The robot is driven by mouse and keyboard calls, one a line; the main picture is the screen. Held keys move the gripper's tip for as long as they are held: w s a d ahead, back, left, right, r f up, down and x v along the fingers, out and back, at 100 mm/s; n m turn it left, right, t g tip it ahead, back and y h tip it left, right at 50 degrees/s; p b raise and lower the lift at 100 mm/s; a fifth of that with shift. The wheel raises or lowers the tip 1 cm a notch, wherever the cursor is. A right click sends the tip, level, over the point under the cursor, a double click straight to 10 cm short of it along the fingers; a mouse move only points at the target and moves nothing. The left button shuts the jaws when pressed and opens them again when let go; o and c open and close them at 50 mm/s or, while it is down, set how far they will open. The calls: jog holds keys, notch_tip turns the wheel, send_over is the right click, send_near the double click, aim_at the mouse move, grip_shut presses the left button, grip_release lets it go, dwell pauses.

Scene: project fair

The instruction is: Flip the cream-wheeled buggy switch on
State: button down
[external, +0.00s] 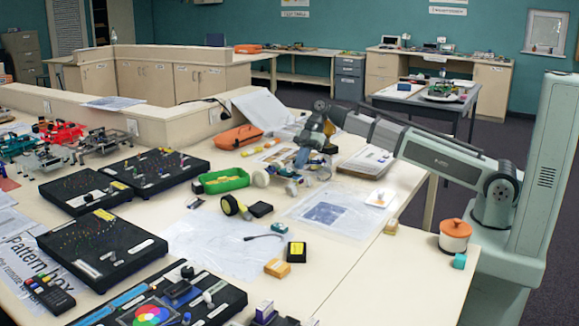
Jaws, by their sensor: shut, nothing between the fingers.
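The cream-wheeled buggy (262,178) stands near the middle of the table in the external view. A cream wheel shows at its left, with blue and pale parts behind it. Its switch is too small to make out. My arm reaches in from the right and bends down over the buggy. My gripper (301,158) is shut and empty, pointing down at the buggy's right part. It hides some of the buggy, and I cannot tell whether it touches it.
A green tray (222,181) is left of the buggy, with an orange case (238,137) behind. Black peg boards (100,247) fill the left side. An orange-lidded pot (455,236) stands at the right edge.

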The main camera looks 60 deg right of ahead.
jog(key=shift+r, duration=0.15)
jog(key=v, duration=1.3)
jog(key=shift+d+f, duration=0.2)
jog(key=shift+d, duration=0.1)
